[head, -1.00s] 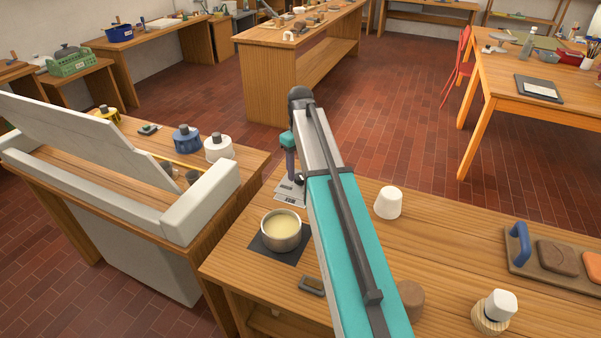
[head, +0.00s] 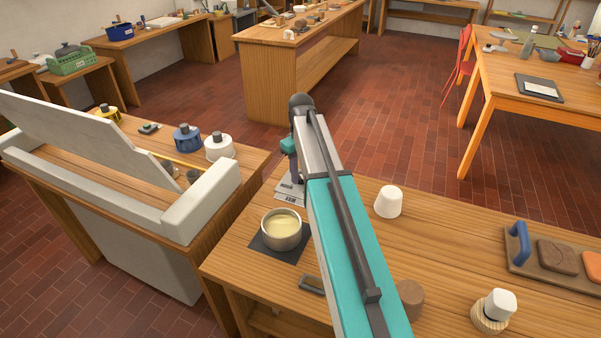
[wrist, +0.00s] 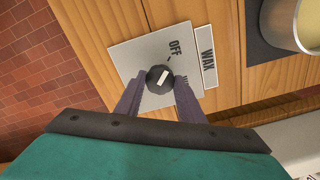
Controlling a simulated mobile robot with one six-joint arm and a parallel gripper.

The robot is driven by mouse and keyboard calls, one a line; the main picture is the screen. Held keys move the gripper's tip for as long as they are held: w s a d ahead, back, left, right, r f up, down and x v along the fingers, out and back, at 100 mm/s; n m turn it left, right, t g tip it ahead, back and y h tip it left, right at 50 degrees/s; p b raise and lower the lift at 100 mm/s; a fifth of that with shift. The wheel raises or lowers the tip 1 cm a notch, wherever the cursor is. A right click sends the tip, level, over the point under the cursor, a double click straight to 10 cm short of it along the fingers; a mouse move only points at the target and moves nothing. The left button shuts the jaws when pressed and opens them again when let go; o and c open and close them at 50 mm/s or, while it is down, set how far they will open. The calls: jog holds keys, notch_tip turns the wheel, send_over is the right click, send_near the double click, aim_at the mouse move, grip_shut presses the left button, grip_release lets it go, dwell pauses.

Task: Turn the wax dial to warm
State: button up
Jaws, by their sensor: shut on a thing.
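The wax dial (wrist: 158,77) is a dark round knob with a white pointer mark, set on a pale square plate (wrist: 135,58). The word OFF (wrist: 174,47) is printed on the plate, and the white mark slants toward the upper right, not straight at the tick under OFF. A separate WAX label (wrist: 207,56) is beside the plate. My gripper (wrist: 157,85) is shut on the dial, with one finger on each side. In the head view the plate (head: 287,188) shows beside my arm, but the dial is hidden. No warm mark is visible.
A metal pot of pale wax (head: 281,230) stands on a dark mat close to the plate. A white cup (head: 388,202) and a brown round piece (head: 410,298) are on the right of my arm. A slab-topped bench (head: 200,205) is at the left.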

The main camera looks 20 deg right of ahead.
jog(key=shift+m, duration=0.4)
jog(key=m+p, duration=0.2)
jog(key=m, duration=0.1)
jog(key=shift+r, duration=0.1)
jog(key=m+p, duration=0.1)
jog(key=m, duration=0.3)
jog(key=shift+m, duration=0.3)
jog(key=m+p, duration=0.1)
jog(key=m, duration=0.3)
jog(key=shift+m, duration=0.3)
jog(key=m+p, duration=0.1)
jog(key=m, duration=0.4)
jog(key=o, duration=1)
jog(key=shift+o, duration=0.2)
